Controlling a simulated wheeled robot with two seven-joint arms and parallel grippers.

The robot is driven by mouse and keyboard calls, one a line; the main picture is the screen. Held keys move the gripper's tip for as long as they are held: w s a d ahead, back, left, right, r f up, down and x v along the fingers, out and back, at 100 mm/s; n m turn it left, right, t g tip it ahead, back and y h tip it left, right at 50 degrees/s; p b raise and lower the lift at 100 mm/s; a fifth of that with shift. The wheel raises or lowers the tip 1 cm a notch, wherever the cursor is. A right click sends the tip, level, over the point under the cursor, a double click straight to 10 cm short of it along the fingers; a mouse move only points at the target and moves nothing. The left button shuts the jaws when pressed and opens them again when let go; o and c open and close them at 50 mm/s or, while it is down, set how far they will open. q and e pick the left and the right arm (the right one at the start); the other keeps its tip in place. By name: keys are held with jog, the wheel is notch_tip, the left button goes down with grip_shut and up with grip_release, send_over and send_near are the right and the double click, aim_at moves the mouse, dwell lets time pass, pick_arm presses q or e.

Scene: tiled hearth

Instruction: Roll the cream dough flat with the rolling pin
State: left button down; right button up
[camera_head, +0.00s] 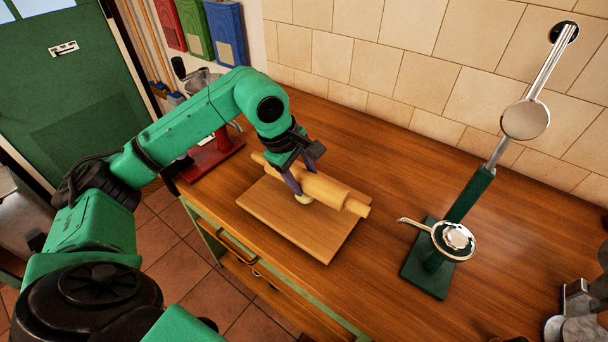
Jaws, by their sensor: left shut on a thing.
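The wooden rolling pin (330,190) lies slanted above a light wooden board (290,235) on the counter. My left gripper (298,182) comes down from above and is shut around the pin, left of its middle. The cream dough (304,199) is a small pale lump on the board, just under the pin's near side by the gripper. Most of the dough is hidden by the pin and finger. I cannot tell whether the pin touches the dough. My right gripper is not in view.
A green stand with a metal lever and round cup (453,240) stands right of the board. A red-based machine (212,155) is at the back left. A tiled wall (410,60) borders the counter. Bare counter (380,260) lies between board and stand.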

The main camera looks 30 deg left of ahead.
pick_arm(q)
jog(key=shift+s, duration=0.15)
jog(key=shift+s+r, duration=0.1)
jog(key=shift+w, duration=0.55)
jog(key=shift+s+f, duration=0.2)
jog(key=shift+f, duration=0.1)
jog(key=shift+s+b, duration=0.3)
jog(key=shift+b, duration=0.05)
jog(key=shift+s+r, duration=0.1)
jog(key=shift+s, duration=0.05)
